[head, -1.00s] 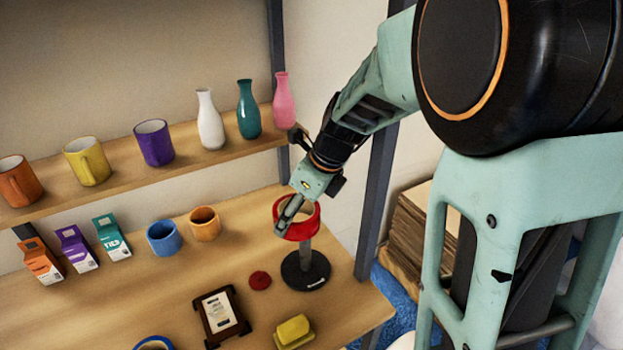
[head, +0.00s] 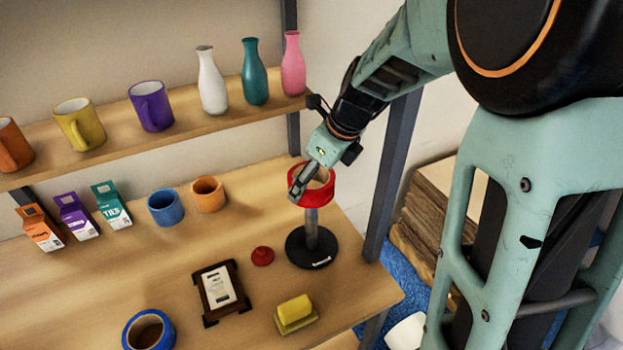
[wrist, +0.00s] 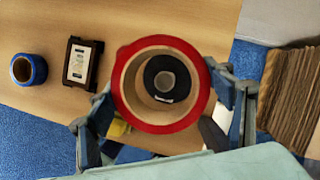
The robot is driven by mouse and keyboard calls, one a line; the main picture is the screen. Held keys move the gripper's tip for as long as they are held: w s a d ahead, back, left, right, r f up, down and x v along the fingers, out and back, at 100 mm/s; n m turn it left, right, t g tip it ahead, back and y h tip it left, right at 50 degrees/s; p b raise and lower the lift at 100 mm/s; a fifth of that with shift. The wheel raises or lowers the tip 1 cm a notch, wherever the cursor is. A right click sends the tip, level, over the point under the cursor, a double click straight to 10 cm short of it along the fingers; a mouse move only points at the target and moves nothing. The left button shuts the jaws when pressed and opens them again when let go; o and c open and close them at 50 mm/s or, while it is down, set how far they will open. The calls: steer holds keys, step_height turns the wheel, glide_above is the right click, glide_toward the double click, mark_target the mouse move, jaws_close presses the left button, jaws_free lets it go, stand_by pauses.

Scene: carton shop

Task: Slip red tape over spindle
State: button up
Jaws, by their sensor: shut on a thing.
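The red tape roll (head: 330,192) is in my gripper (head: 302,184), which is shut on it. In the wrist view the red roll (wrist: 124,95) sits between the two fingers. The spindle (head: 311,225) is a grey post on a round black base, upright on the bench directly below the roll. Through the roll's hole in the wrist view, the spindle (wrist: 166,81) shows near the middle, a little above centre. The post's upper end is hidden behind the roll in the head view. I cannot tell whether its tip is inside the hole.
Mugs and small cartons stand at the back left. A dark shelf post (head: 390,175) rises close to my gripper's right.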

mark_target(312, 234)
steer(key=shift+f+b, duration=6.15)
steer(key=shift+f, duration=3.5)
steer(key=o, duration=1.4)
steer(key=shift+c, duration=0.2)
steer(key=shift+r, duration=0.1)
step_height(312, 234, up, 10)
steer(key=p, duration=1)
